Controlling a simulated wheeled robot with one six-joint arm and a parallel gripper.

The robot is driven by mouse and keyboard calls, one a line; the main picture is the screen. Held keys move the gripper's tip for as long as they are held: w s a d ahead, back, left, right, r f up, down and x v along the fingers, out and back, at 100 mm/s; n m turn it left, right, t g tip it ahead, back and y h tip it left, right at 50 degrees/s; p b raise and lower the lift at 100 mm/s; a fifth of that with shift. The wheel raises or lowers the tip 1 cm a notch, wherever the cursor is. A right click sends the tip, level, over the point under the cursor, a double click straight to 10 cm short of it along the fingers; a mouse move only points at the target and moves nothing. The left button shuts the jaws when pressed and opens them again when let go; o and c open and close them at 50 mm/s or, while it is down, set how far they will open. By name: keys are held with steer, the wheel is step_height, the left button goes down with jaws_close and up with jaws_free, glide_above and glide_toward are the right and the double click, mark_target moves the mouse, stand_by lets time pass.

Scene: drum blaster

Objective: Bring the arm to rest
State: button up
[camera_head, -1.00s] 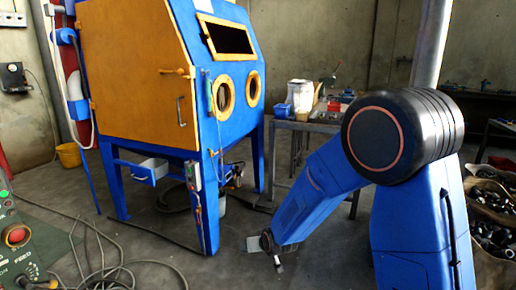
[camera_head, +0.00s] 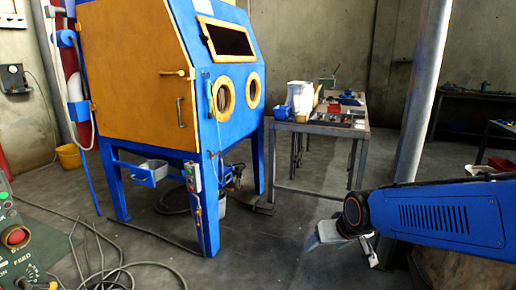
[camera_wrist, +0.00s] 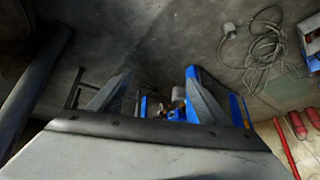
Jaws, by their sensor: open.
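My gripper (camera_head: 340,248) is at the lower right of the head view, at the end of my blue arm, low over the bare grey floor. In the wrist view its two grey fingers (camera_wrist: 160,80) stand well apart with nothing held between them. The fingers hide part of the scene beyond. My arm reaches in from the right edge of the head view.
The blue blasting cabinet (camera_head: 150,75) with an orange door stands at left. A metal table (camera_head: 290,127) carries a white jug (camera_head: 300,96). A grey pole (camera_head: 418,95) stands behind my arm. Hoses (camera_head: 105,265) lie on the floor, near a green control panel (camera_head: 25,250).

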steer(key=s+d+r, duration=0.1)
steer(key=s+d, duration=0.3)
steer(key=s, duration=0.6)
steer(key=s+d+r+m+g+h, duration=0.1)
steer(key=s+d, duration=0.4)
steer(key=s, duration=0.5)
steer(key=shift+s+d+r+m+g+h, duration=0.15)
steer(key=shift+s+r+m+g+h, duration=0.2)
steer(key=shift+r, duration=0.4)
